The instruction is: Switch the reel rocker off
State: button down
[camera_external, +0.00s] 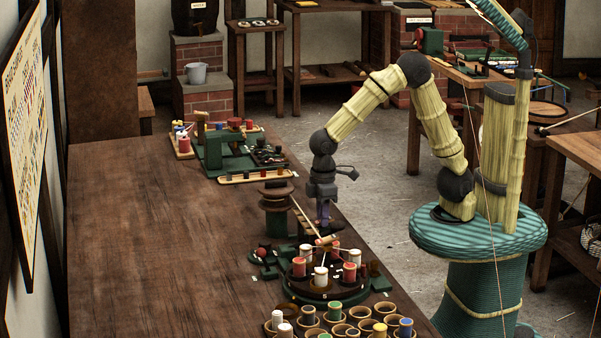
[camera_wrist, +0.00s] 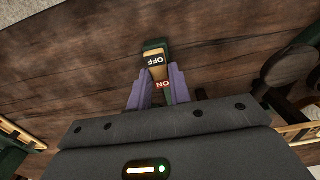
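The reel rocker (camera_wrist: 155,66) shows in the wrist view, a small dark green housing with a tan face. Its black OFF label (camera_wrist: 156,59) is at the far end and its red ON label (camera_wrist: 163,85) at the near end, both upside down in the picture. My gripper (camera_wrist: 157,72) has two purple fingers, one on each side of the rocker's near end, with a gap between their tips. I cannot tell whether they touch it. In the external view my gripper (camera_external: 324,224) points down over the bench's right edge; the rocker is not clear there.
A dark wooden reel (camera_external: 277,199) stands just left of my gripper on the bench (camera_external: 150,240). A round stand with red and white bobbins (camera_external: 322,276) and several small cups (camera_external: 350,326) are in front. Green machinery (camera_external: 222,152) stands behind. The bench's left part is clear.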

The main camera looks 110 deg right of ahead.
aim_at(331, 217)
jog(key=shift+s+t+b, duration=0.1)
jog(key=shift+t+b, duration=0.3)
jog(key=shift+b, duration=0.1)
jog(key=shift+t, duration=0.3)
jog(key=c, duration=1.3)
grip_release()
jog(key=shift+r, duration=0.1)
jog(key=r+p, duration=0.1)
jog(key=r, duration=0.4)
jog(key=s+r+p, duration=0.1)
jog(key=r, duration=0.5)
jog(key=s+r+p, duration=0.1)
jog(key=r, duration=0.5)
jog(key=shift+s+r, duration=0.1)
